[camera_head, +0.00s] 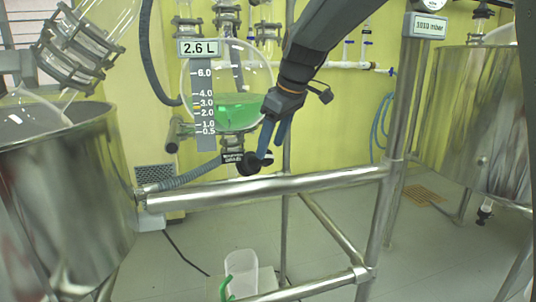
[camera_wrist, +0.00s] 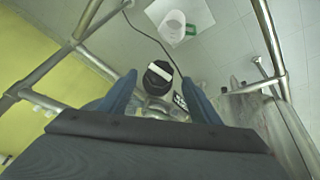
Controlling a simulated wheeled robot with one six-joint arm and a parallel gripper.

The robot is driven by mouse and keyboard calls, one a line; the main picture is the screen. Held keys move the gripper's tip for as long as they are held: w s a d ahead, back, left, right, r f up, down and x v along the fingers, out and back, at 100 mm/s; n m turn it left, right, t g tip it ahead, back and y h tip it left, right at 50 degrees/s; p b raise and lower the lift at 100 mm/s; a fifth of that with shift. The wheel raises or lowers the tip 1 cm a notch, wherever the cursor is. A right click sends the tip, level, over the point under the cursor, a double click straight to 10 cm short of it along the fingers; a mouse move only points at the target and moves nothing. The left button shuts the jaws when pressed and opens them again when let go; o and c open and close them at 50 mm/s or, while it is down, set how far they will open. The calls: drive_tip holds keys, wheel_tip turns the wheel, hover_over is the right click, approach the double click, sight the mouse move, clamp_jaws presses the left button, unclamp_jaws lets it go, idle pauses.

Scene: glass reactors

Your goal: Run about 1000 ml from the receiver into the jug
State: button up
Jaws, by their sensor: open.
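The receiver (camera_head: 236,113) is a round glass vessel with green liquid in its lower part. Its display (camera_head: 199,47) reads 2.6 L, above a level scale (camera_head: 203,110). Below it is a black valve knob (camera_head: 250,164). My gripper (camera_head: 270,150) is open beside the knob, its blue fingers pointing down. In the wrist view the knob (camera_wrist: 157,74), with a white stripe, lies between and just beyond the open fingertips (camera_wrist: 155,88); I cannot tell if they touch it. The jug (camera_head: 242,266), pale and translucent with a green handle, stands low beneath and looks empty; it also shows in the wrist view (camera_wrist: 173,24).
The jug stands on a pale square plate (camera_wrist: 197,14). A steel frame rail (camera_head: 270,187) runs in front, below the knob. A steel vessel (camera_head: 65,195) stands at left, another (camera_head: 455,120) at right. A grey corrugated hose (camera_head: 190,177) runs toward the valve.

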sight(267, 157)
drive_tip(key=shift+x, duration=1.95)
drive_tip(key=c, duration=1.1)
drive_tip(key=shift+o, duration=0.2)
drive_tip(key=n+t+b, duration=0.1)
drive_tip(key=n+t+h, duration=0.1)
drive_tip(key=n, duration=0.1)
drive_tip(key=shift+s+a+f+t+b, duration=0.1)
drive_tip(key=shift+s+a+t+b, duration=0.05)
drive_tip(key=shift+s+t+b, duration=0.15)
drive_tip(key=n+t+b, duration=0.2)
drive_tip(key=b, duration=0.1)
drive_tip(key=shift+f+n+h, duration=0.2)
drive_tip(key=shift+n+h, duration=0.1)
drive_tip(key=shift+n, duration=0.1)
drive_tip(key=n+t+b, duration=0.1)
drive_tip(key=b, duration=0.2)
drive_tip(key=n+t+b, duration=0.1)
drive_tip(key=b, duration=0.3)
drive_tip(key=n+t+b, duration=0.1)
drive_tip(key=n+b, duration=0.1)
drive_tip(key=b, duration=0.2)
drive_tip(key=shift+s+f, duration=0.15)
drive_tip(key=shift+f, duration=0.1)
drive_tip(key=n+t+b, duration=0.1)
drive_tip(key=n+b, duration=0.1)
drive_tip(key=b, duration=0.2)
drive_tip(key=shift+r, duration=0.1)
